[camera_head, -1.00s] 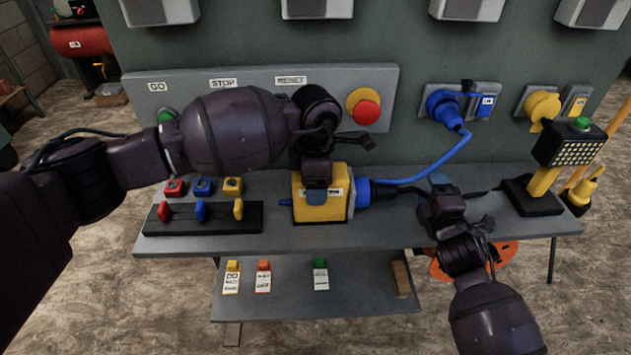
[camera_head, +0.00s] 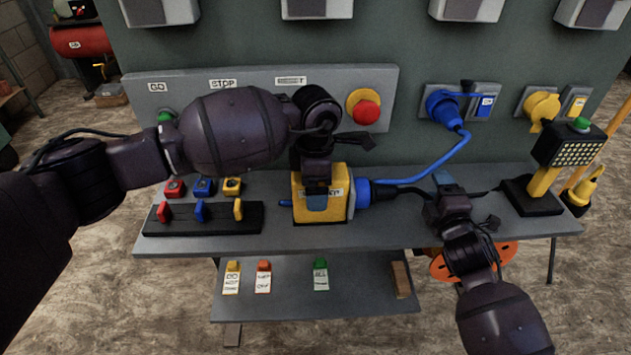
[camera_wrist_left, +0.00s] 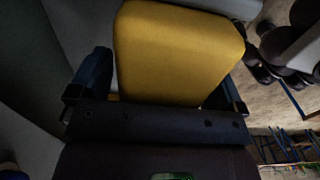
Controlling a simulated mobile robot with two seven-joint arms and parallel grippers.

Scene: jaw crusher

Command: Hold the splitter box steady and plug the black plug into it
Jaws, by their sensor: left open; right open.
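The yellow splitter box (camera_head: 338,205) stands on the grey bench, with a blue socket (camera_head: 362,190) on its right side. The black plug (camera_head: 379,193) sits at that socket, apparently in it; its exact depth is hard to tell. Its black cable runs right. My left gripper (camera_head: 317,198) is over the box from above. In the left wrist view, its open blue fingers (camera_wrist_left: 165,88) stand on either side of the yellow box (camera_wrist_left: 175,50), with a gap at the left finger. My right gripper (camera_head: 443,186) is open at the black cable, right of the plug and apart from it.
A blue cable (camera_head: 440,150) runs from the wall plug (camera_head: 443,105) down towards the box. A rack with coloured switches (camera_head: 205,218) lies left of the box. A lamp (camera_head: 568,147) stands at the bench's right end. An orange reel (camera_head: 470,262) is below.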

